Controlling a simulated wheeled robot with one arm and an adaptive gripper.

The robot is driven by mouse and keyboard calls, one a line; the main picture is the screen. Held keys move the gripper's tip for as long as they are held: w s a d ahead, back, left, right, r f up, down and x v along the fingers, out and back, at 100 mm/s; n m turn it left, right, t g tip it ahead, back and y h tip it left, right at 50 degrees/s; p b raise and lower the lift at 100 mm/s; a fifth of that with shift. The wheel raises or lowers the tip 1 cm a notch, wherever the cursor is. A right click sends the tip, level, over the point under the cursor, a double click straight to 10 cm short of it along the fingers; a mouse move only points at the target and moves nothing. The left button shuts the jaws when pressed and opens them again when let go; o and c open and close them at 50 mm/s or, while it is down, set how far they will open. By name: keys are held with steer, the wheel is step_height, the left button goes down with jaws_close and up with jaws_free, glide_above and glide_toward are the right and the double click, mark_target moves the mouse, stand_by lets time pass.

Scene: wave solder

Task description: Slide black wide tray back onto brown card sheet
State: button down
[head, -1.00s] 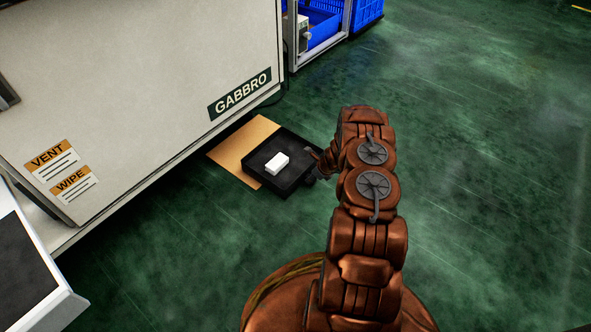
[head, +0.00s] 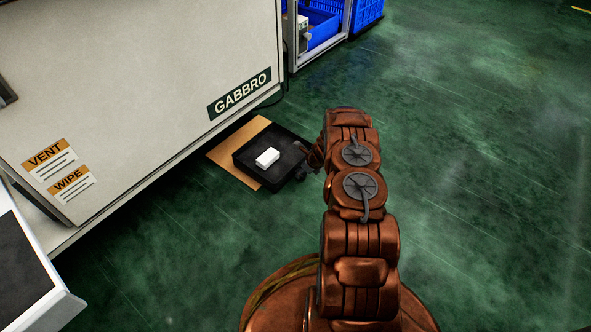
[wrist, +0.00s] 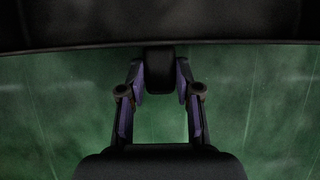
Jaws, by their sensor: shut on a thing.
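The black wide tray (head: 284,176) lies low at the floor in the head view, with a white block (head: 267,157) inside it. It overlaps the right part of the brown card sheet (head: 226,153), whose left and upper parts stay bare. My gripper (head: 305,160) is at the tray's right side in the head view, partly hidden by my arm. In the wrist view the tray's dark wall (wrist: 80,30) spans the top, and my gripper (wrist: 160,84) is shut on a dark tab at the middle of that wall.
A pale machine cabinet (head: 140,70) marked GABBRO stands behind the sheet, its lower edge close over the sheet's far side. Blue crates (head: 322,25) sit in a frame at the back. The green floor (head: 470,150) is open to the right.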

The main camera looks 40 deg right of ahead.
mark_target(289, 165)
steer(key=shift+a, duration=0.15)
steer(key=shift+w+a+f, duration=0.1)
steer(key=shift+w+a, duration=0.15)
steer(key=shift+w, duration=0.35)
steer(key=shift+w+a+b, duration=0.2)
steer(key=shift+w+a, duration=0.05)
steer(key=shift+w, duration=0.75)
steer(key=shift+w+a+b, duration=0.2)
steer(key=shift+w, duration=0.75)
steer(key=shift+w+a, duration=0.35)
steer(key=shift+w, duration=0.3)
steer(key=c, duration=1)
jaws_free()
steer(key=shift+c, duration=0.2)
steer(key=o, duration=0.3)
steer(key=shift+w, duration=0.1)
steer(key=shift+d, duration=0.1)
